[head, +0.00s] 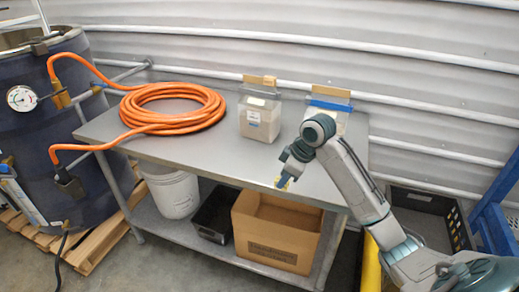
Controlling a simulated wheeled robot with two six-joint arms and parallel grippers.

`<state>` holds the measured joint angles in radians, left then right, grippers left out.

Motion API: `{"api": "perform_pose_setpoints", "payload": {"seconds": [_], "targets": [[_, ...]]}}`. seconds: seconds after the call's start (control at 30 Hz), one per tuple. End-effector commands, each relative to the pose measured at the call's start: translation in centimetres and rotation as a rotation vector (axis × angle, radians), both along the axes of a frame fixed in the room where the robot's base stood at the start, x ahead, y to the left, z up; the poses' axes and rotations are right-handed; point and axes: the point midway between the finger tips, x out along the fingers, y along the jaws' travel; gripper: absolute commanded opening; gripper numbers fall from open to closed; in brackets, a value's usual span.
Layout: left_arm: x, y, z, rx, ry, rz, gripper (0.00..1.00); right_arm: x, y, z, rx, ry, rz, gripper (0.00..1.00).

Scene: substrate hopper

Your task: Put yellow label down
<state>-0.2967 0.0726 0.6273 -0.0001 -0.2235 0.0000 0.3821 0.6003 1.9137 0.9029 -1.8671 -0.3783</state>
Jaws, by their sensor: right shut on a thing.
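My right gripper (286,178) is over the front part of the grey metal table (225,158), pointing down near the front edge. It is shut on a small yellow label (283,183), of which only a little shows at the fingertips. I cannot tell whether the label touches the table top. My left gripper is not in view.
A coiled orange hose (172,107) lies on the table's left half. A clear container with a label (261,117) stands at the back, another (329,105) behind my right arm. Below are a white bucket (174,193), a black bin (213,214) and a cardboard box (274,236).

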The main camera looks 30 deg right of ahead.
Motion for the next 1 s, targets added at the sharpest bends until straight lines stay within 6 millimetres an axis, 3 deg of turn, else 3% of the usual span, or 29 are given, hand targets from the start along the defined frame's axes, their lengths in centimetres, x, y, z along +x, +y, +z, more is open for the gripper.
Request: {"api": "perform_pose_setpoints", "payload": {"seconds": [0.3, 0.6, 0.87, 1.0], "targets": [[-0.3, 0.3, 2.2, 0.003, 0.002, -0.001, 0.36, 6.8, -3.5, -0.3, 0.005, 0.001, -0.003, 0.0], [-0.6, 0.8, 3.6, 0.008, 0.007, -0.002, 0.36, 11.8, -6.3, -0.9, 0.003, 0.001, 0.0, 0.0], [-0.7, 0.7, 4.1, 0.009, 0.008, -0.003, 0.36, 12.8, -6.9, -1.7, 0.001, 0.003, 0.001, 0.0], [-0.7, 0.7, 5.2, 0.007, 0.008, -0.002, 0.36, 12.7, -6.8, -3.3, 0.003, 0.005, 0.001, 0.0]]}}
